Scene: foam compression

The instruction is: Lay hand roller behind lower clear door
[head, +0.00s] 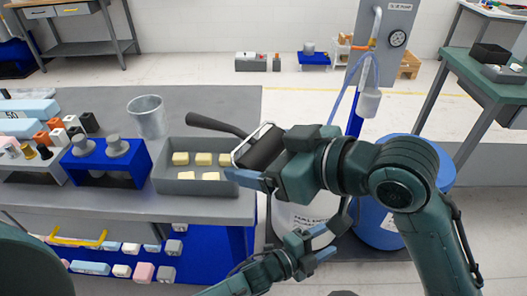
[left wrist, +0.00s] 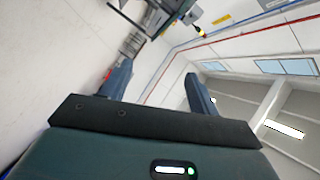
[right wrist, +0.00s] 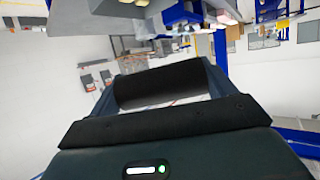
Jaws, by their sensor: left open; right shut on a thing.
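The hand roller (head: 260,149) has a black cylinder, a pale metal frame and a dark handle pointing left. My right gripper (head: 254,154) is shut on its black cylinder and holds it above the right end of the grey table. The cylinder (right wrist: 160,84) also spans between the fingers in the right wrist view. My left gripper (head: 328,243) is open and empty, low beside the table's right end. Below the tabletop, a yellow handle (head: 76,241) stands before a blue lower compartment (head: 205,240) holding several small blocks. Whether a clear panel covers it, I cannot tell.
A grey tray (head: 210,187) with several yellow foam blocks sits close under the roller. A clear cup (head: 147,116) and a blue stand (head: 105,164) stand to its left. A white drum and a blue drum (head: 375,238) stand right of the table, behind my arms.

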